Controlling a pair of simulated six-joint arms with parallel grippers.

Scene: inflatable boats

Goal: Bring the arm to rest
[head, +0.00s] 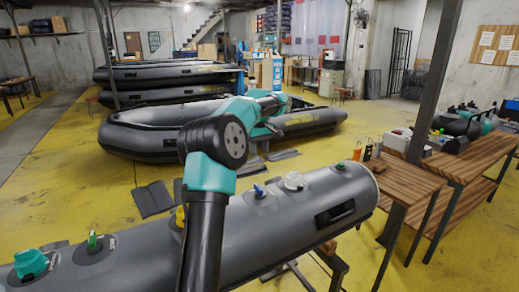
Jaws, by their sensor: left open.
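My left arm rises from the bottom middle of the head view, bends at a large black and teal joint, and reaches away over the grey inflatable tube (330,184). My left gripper (262,132) is at its far end, small and partly hidden by the arm's own links. It is open, and I see nothing held. It appears in front of the grey inflatable boat (140,136); I cannot tell the gap between them. My right gripper is not in view.
The tube carries a teal cap (30,263), a green valve (93,241), a blue valve (259,190) and a white valve (294,181). A wooden bench (470,158) with small items stands at right. Stacked boats (170,75) lie behind. Yellow floor is clear at left.

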